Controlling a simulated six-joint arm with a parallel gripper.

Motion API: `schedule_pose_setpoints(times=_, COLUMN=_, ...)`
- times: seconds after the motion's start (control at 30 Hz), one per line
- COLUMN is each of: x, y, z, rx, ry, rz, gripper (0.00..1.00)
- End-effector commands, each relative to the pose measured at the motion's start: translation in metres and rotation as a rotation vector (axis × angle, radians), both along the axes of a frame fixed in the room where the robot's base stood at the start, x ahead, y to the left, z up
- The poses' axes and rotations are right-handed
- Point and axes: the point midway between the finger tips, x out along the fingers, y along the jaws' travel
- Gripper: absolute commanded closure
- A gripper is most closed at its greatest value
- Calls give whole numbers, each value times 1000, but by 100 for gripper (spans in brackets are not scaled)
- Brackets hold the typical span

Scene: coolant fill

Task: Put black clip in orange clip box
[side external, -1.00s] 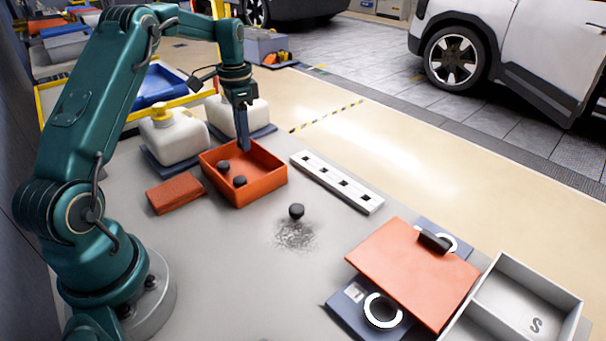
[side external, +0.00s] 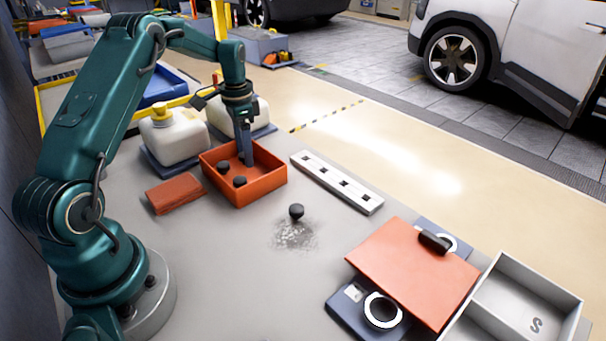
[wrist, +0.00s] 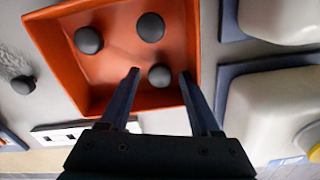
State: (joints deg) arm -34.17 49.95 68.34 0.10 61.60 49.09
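The orange clip box (side external: 262,192) is an open tray on the grey table, and it also shows in the wrist view (wrist: 60,45). Three round black clips are inside it in the wrist view: one at the left (wrist: 89,40), one at the top (wrist: 150,27) and one between my fingertips (wrist: 159,76). The side view shows two of them (side external: 223,166). My gripper (side external: 247,160) points down into the box. In the wrist view its fingers (wrist: 159,73) are apart, with gaps beside the third clip. Another black clip (side external: 296,211) lies on the table beside a grey speckled patch.
A white strip with black squares (side external: 336,183) lies right of the box. A red-brown block (side external: 174,193) lies left. White jugs (side external: 173,137) stand behind. An orange panel with a black handle (side external: 400,262) and a grey divided bin (side external: 545,285) are front right. The table's middle is mostly clear.

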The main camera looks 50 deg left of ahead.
Motion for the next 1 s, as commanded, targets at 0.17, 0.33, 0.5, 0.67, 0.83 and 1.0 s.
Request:
schedule_pose_setpoints(times=0.17, x=1, y=0, z=7, rx=1, ry=-2, rz=0, gripper=36)
schedule_pose_setpoints(times=0.33, x=1, y=1, z=33, rx=4, ry=-6, rz=0, gripper=36)
schedule_pose_setpoints(times=0.5, x=1, y=1, z=72, rx=4, ry=-6, rz=-1, gripper=36)
schedule_pose_setpoints(times=0.67, x=1, y=0, z=98, rx=2, ry=-5, rz=-1, gripper=36)
schedule_pose_setpoints(times=0.83, x=1, y=0, z=113, rx=0, ry=-1, rz=-1, gripper=36)
schedule_pose_setpoints(times=1.0, x=0, y=0, z=121, rx=-1, ry=-1, rz=-2, gripper=36)
